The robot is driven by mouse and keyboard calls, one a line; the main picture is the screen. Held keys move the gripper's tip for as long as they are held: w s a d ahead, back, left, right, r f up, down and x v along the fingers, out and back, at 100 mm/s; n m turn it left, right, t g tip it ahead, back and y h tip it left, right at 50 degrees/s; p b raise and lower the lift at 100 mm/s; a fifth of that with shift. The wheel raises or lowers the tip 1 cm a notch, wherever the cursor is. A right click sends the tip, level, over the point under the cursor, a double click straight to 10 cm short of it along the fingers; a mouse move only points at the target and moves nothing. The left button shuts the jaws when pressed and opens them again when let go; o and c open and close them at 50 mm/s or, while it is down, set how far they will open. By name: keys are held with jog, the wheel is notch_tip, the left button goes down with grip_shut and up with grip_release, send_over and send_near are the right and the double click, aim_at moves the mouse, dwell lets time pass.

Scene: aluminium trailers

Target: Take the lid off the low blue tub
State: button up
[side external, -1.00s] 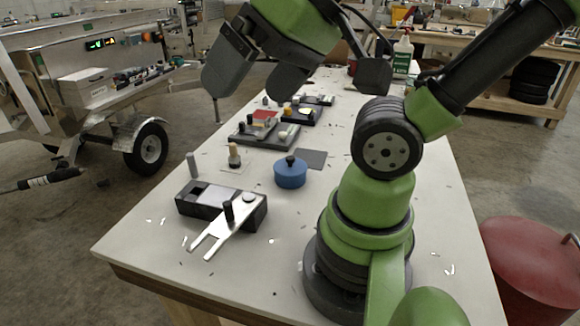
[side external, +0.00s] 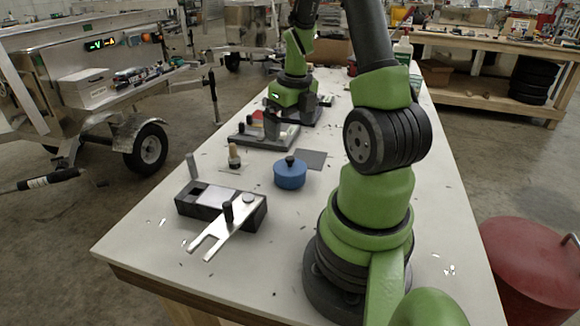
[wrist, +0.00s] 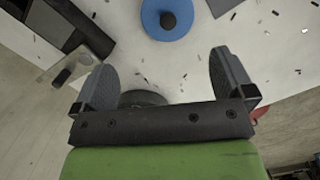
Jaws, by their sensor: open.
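The low blue tub (side external: 290,177) stands on the white table in the side view, its lid on, with a black knob (side external: 290,161) on top. In the wrist view the tub's blue lid (wrist: 152,24) shows at the top edge, partly cut off, around the dark knob (wrist: 168,20). My gripper (wrist: 164,76) is open and empty, its fingers below the tub in the picture and apart from it.
A dark holder (side external: 187,206) with a grey forked tool (side external: 213,239) lies left of the tub. A small peg-like piece (side external: 234,156) and a flat grey plate (side external: 311,158) are near the tub. A dark tray (side external: 250,138) with parts lies beyond. Small shavings litter the table.

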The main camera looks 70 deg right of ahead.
jog(key=m, duration=0.1)
send_over(290, 158)
jog(key=f, duration=0.3)
jog(key=s+f, duration=0.1)
jog(key=shift+a+f, duration=0.15)
jog(key=shift+a, duration=0.25)
jog(key=shift+w+d+f, duration=0.15)
jog(key=shift+f, duration=0.9)
jog(key=shift+w+d+f, duration=0.15)
jog(key=shift+w+f, duration=0.05)
jog(key=shift+f, duration=0.9)
jog(key=shift+w+d+f, duration=0.15)
jog(key=shift+f, duration=0.9)
jog(key=shift+c, duration=0.2)
jog(key=c, duration=0.6)
